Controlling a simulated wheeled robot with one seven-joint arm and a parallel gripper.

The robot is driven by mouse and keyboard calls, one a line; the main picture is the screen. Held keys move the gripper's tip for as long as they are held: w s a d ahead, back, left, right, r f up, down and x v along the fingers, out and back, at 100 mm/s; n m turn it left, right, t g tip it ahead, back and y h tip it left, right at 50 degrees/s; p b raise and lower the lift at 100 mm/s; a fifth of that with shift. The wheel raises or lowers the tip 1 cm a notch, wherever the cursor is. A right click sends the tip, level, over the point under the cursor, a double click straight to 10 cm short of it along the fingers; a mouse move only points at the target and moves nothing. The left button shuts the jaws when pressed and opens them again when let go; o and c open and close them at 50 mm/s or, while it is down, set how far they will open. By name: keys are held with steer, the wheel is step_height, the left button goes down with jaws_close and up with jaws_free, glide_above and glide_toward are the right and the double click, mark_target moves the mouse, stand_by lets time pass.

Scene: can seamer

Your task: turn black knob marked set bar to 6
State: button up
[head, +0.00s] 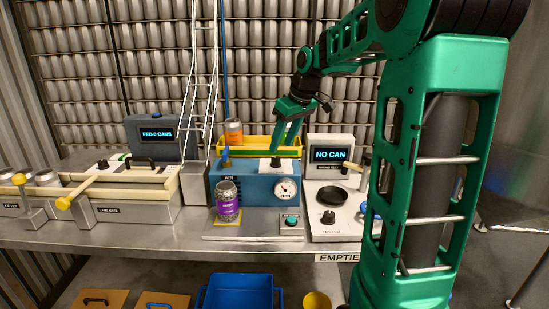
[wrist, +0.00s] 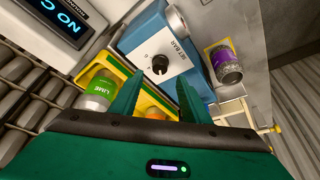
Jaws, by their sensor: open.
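The black knob marked SET BAR (wrist: 160,64) sits on a white plate on top of the blue air unit (wrist: 135,35). In the head view the knob (head: 276,162) is small, and its setting cannot be read. A round pressure gauge (head: 286,190) is on the unit's front; its reading is too small to tell. My gripper (head: 283,149) is open and empty above the unit. In the wrist view my gripper's fingers (wrist: 160,84) point toward the knob, which lies beyond the tips, roughly centred between them. The knob appears untouched.
A purple-labelled can (head: 228,204) stands before the unit. A yellow tray (head: 258,144) with an orange can (head: 234,131) and a lime can (wrist: 100,88) is behind it. The NO CAN tester (head: 330,155) stands right; a white wire chute (head: 200,90) rises left.

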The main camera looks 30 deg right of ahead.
mark_target(276, 158)
steer(key=x, duration=0.6)
steer(key=shift+w+f, duration=0.1)
steer(key=shift+f, duration=0.2)
steer(key=shift+a, duration=0.1)
steer(key=c, duration=1)
